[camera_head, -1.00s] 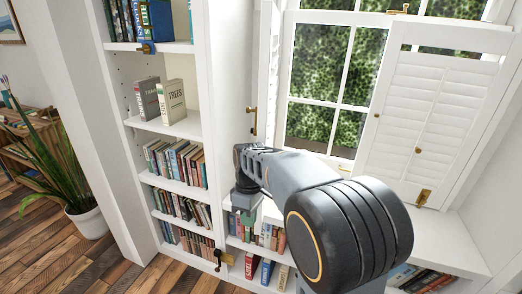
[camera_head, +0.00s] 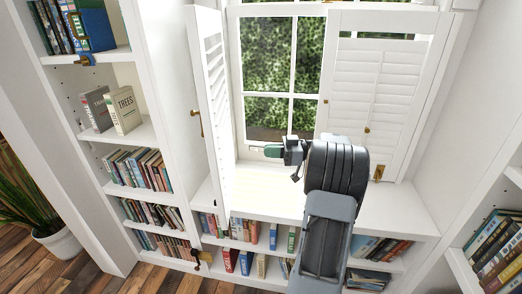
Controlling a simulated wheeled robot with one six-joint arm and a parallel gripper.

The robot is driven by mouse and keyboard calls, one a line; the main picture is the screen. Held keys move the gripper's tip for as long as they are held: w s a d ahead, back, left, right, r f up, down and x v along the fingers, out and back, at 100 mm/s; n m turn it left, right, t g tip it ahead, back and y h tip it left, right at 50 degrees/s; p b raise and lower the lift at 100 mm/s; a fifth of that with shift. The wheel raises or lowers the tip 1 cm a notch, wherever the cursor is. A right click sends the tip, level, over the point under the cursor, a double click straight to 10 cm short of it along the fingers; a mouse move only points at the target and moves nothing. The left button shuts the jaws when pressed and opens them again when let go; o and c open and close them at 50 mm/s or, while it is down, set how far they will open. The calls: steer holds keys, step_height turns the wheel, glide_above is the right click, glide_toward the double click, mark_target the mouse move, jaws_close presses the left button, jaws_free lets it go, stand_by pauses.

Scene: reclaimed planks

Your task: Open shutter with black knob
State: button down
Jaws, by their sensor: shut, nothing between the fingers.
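The left shutter (camera_head: 215,105) is a white louvred panel standing out from the window's left side, seen at a steep angle. A brass handle-like fitting (camera_head: 198,122) shows beside its outer edge. The right shutter (camera_head: 375,95) lies across the right part of the window, with a small brass knob (camera_head: 366,130) and a brass latch (camera_head: 378,173). I cannot make out a clearly black knob on either shutter. My gripper (camera_head: 272,151) is shut and empty, pointing left in front of the lower window, apart from the left shutter. My arm hides part of the right shutter's lower edge.
A white sill (camera_head: 265,190) runs below the window, over shelves of books. A tall bookcase (camera_head: 175,100) stands at left, with a dark and brass fitting (camera_head: 203,257) low down. A potted plant (camera_head: 60,240) is at far left, another bookshelf (camera_head: 495,245) at right.

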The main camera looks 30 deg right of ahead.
mark_target(217, 152)
steer(key=p+x, duration=0.1)
steer(key=x, duration=0.4)
steer(key=p+x, duration=0.1)
steer(key=x, duration=0.8)
steer(key=shift+w+a+f+p, duration=0.2)
steer(key=shift+a+f+p, duration=0.1)
steer(key=shift+f+p, duration=0.1)
steer(key=shift+s+d+r, duration=0.1)
steer(key=shift+d, duration=0.05)
